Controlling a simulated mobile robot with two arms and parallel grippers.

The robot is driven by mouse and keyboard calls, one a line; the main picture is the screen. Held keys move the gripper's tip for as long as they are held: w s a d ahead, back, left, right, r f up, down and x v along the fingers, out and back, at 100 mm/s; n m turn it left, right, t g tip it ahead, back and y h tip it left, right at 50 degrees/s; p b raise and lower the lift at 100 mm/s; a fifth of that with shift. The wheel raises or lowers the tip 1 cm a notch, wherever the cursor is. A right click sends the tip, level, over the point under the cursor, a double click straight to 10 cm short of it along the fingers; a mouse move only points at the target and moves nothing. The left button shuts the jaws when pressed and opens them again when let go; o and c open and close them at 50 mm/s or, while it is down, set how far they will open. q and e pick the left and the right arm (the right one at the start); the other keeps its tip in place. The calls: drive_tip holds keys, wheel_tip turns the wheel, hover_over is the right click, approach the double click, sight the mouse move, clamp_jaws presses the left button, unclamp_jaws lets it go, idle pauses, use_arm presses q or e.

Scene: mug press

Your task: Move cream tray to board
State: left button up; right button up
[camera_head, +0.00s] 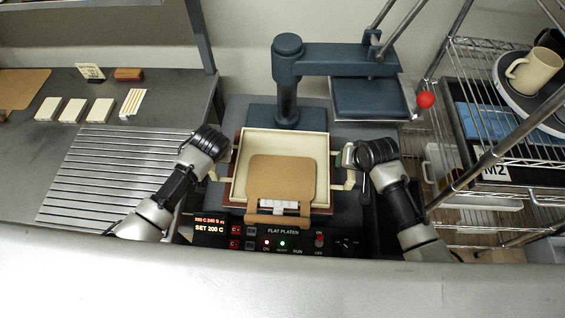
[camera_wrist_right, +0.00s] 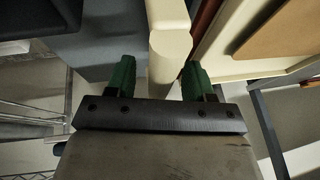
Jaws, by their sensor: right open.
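The cream tray (camera_head: 290,142) sits on the flat press bed in the middle of the head view, with a tan sheet (camera_head: 282,172) in it. It has a cream handle on each side. My right gripper (camera_head: 347,155) is at the tray's right side. In the right wrist view, its green fingers (camera_wrist_right: 160,78) stand open on both sides of a cream handle (camera_wrist_right: 169,45), with a gap on the left. My left gripper (camera_head: 224,160) is by the tray's left handle; its fingers are too small to tell. A slatted metal board (camera_head: 108,172) lies empty on the left table.
The blue press head (camera_head: 368,97) is swung to the right, clear of the tray. The control panel (camera_head: 290,242) is in front. A wire rack with mugs (camera_head: 533,70) stands at right. White blocks (camera_head: 75,110) and a brown mat (camera_head: 20,88) lie behind the slatted board.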

use_arm(q)
drive_tip(key=shift+c, duration=0.5)
use_arm(e)
drive_tip(key=shift+c, duration=0.5)
use_arm(q)
clamp_jaws()
use_arm(e)
clamp_jaws()
use_arm(q)
drive_tip(key=shift+r, duration=0.2)
use_arm(e)
drive_tip(key=shift+r, duration=0.25)
